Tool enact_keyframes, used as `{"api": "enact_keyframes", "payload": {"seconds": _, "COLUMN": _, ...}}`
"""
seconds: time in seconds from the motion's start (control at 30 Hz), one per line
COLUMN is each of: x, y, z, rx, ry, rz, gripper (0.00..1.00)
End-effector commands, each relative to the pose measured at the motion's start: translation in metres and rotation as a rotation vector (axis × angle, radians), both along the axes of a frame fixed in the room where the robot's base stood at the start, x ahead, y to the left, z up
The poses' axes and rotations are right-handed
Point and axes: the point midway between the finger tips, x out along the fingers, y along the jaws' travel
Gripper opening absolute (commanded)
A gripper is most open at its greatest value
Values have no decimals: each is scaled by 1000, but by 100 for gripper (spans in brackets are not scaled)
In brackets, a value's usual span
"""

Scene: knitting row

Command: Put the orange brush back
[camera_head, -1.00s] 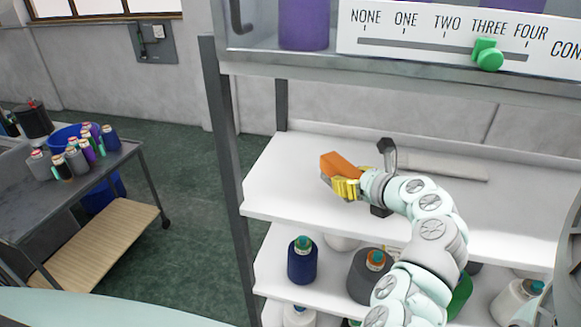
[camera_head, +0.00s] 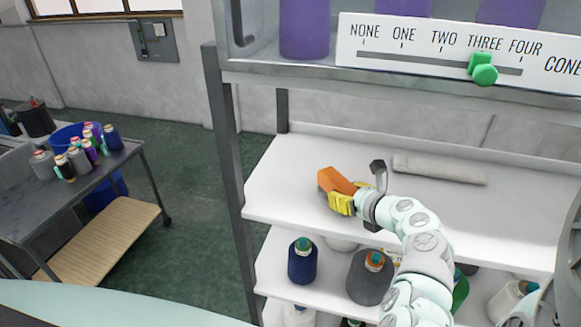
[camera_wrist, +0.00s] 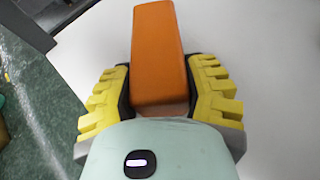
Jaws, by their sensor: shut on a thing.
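The orange brush (camera_head: 334,181) is a block-shaped orange piece at the left part of the white upper shelf (camera_head: 285,165). In the wrist view its long orange body (camera_wrist: 157,55) points away from me between the yellow fingers. My gripper (camera_head: 342,200) is shut on the brush, with one yellow-padded finger on each side, as the wrist view shows (camera_wrist: 160,95). I cannot tell whether the brush touches the shelf. Its underside is hidden.
A rolled pale cloth (camera_head: 440,169) lies at the back of the shelf. Cones of yarn, such as a blue one (camera_head: 302,262), stand on the shelf below. A sign with a green slider (camera_head: 482,69) hangs above. A table with spools (camera_head: 110,160) stands left.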

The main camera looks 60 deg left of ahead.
Motion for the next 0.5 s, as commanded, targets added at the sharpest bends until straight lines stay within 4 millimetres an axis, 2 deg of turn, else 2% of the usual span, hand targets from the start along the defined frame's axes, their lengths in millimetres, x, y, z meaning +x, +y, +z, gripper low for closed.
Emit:
{"api": "enact_keyframes", "payload": {"seconds": 0.03, "x": 1, "y": 0, "z": -2, "rx": 1, "ry": 1, "rz": -3, "gripper": 9}}
{"api": "enact_keyframes", "payload": {"seconds": 0.07, "x": 1, "y": 0, "z": -1, "rx": 0, "ry": 0, "rz": -2, "gripper": 54}}
{"api": "enact_keyframes", "payload": {"seconds": 0.3, "x": 0, "y": 0, "z": -1, "rx": 0, "ry": 0, "rz": 0, "gripper": 77}}
{"api": "enact_keyframes", "payload": {"seconds": 0.5, "x": 0, "y": 0, "z": -1, "rx": 0, "ry": -1, "rz": 1, "gripper": 77}}
